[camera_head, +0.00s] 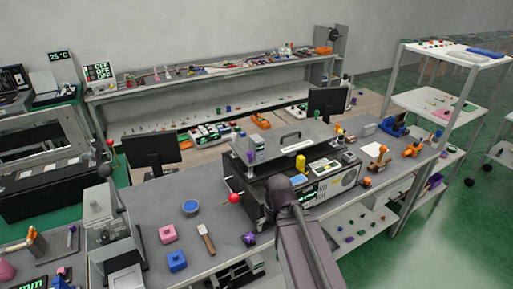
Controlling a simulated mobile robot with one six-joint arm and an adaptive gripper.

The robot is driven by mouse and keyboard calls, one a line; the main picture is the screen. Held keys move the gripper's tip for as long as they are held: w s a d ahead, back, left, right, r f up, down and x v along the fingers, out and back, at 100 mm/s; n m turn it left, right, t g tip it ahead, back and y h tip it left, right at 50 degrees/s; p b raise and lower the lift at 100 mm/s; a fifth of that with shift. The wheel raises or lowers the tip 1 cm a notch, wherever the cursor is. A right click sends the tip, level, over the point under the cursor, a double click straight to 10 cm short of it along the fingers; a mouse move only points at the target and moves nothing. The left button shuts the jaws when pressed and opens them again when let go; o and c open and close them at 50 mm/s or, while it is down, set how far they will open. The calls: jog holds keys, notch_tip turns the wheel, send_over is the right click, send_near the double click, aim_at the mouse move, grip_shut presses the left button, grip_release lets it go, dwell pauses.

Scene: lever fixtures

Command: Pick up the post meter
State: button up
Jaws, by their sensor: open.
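I cannot tell which thing is the post meter; objects are small and many look alike. A yellow upright block (300,163) stands on top of the dark rack unit (330,188) in the middle of the bench. Beside it lies a flat box with a yellow-green face (324,166). My grey arm rises from the bottom edge and covers part of the rack unit's front. Its end bends out of sight, and my gripper's fingers do not show.
The bench (222,228) holds a pink block (168,234), a blue block (177,260), a blue bowl (191,207) and a brush-like tool (206,239). A red-balled lever (234,198) sticks out near my arm. Shelves (430,102) stand at the right.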

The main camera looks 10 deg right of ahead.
jog(key=w+a+r+n+t+y+p, duration=0.2)
jog(key=w+r+t+y, duration=0.15)
jog(key=w, duration=0.25)
jog(key=n+t+p, duration=0.1)
jog(key=t+p, duration=0.2)
jog(key=t, duration=0.7)
send_near(254, 135)
jog(key=s+d, duration=0.1)
jog(key=s, duration=0.3)
jog(key=shift+w+d+r+g+y, duration=0.1)
jog(key=shift+w+r+g+y, duration=0.1)
jog(key=shift+g+y, duration=0.05)
jog(key=shift+b+x, duration=1.05)
jog(key=shift+x, duration=3.25)
jog(key=shift+w, duration=0.1)
jog(key=shift+b+x, duration=0.75)
jog(key=shift+x, duration=1.75)
